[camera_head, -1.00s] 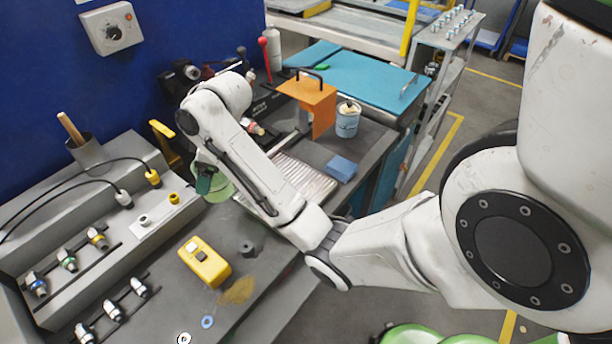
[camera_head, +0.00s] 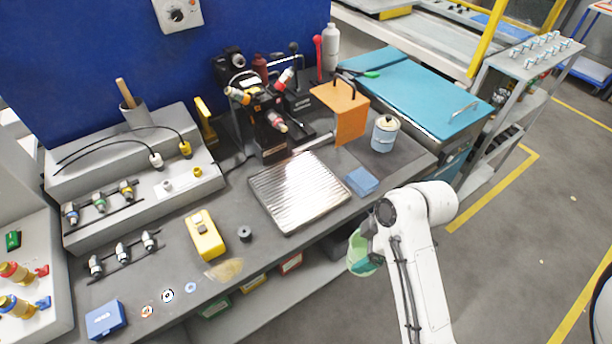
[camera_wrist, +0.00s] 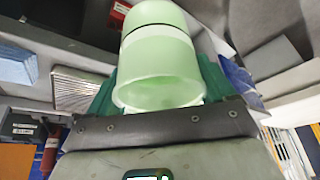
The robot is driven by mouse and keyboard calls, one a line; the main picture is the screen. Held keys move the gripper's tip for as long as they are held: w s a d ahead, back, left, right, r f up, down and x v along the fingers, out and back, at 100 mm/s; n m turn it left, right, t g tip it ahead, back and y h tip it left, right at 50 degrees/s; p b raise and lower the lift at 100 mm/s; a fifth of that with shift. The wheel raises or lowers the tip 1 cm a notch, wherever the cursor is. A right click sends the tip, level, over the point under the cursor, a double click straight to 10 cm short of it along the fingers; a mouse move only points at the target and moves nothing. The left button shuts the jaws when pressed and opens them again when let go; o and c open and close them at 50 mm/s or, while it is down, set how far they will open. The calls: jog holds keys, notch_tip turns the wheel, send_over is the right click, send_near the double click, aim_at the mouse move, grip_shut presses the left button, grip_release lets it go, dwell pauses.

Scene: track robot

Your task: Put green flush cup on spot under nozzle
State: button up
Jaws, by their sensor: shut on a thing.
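My gripper (camera_wrist: 160,88) is shut on the green flush cup (camera_wrist: 158,50), a pale translucent green cylinder between its dark green fingers. In the head view the cup (camera_head: 357,252) is tilted and partly hidden by my gripper (camera_head: 366,240). There it appears in front of the bench's front edge, apart from the worktop. A black fixture with several coloured nozzle-like heads (camera_head: 268,112) stands at the back of the bench. A silver ribbed tray (camera_head: 290,205) lies in front of it. I cannot tell which head is the nozzle or where its spot is.
A blue block (camera_head: 362,181), an orange guard (camera_head: 342,112) and a grey can (camera_head: 385,134) stand right of the tray. A yellow box (camera_head: 206,236) and a small black cylinder (camera_head: 245,233) lie left. The floor (camera_head: 520,230) at right is clear.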

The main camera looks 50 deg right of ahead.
jog(key=w+d+b, duration=0.2)
jog(key=w, duration=0.6)
jog(key=w+d+b, duration=0.2)
jog(key=w+d, duration=0.1)
jog(key=w, duration=0.6)
jog(key=w+d+b, duration=0.2)
jog(key=w+b, duration=0.1)
jog(key=w, duration=0.6)
jog(key=shift+d+f, duration=0.25)
jog(key=shift+d, duration=0.05)
jog(key=shift+w+d+r, duration=0.1)
jog(key=shift+w, duration=0.35)
jog(key=w+b, duration=0.2)
jog(key=w+d+b, duration=0.1)
jog(key=shift+w+d+b, duration=0.1)
jog(key=shift+w+b, duration=0.3)
jog(key=shift+s, duration=0.15)
jog(key=o, duration=0.9)
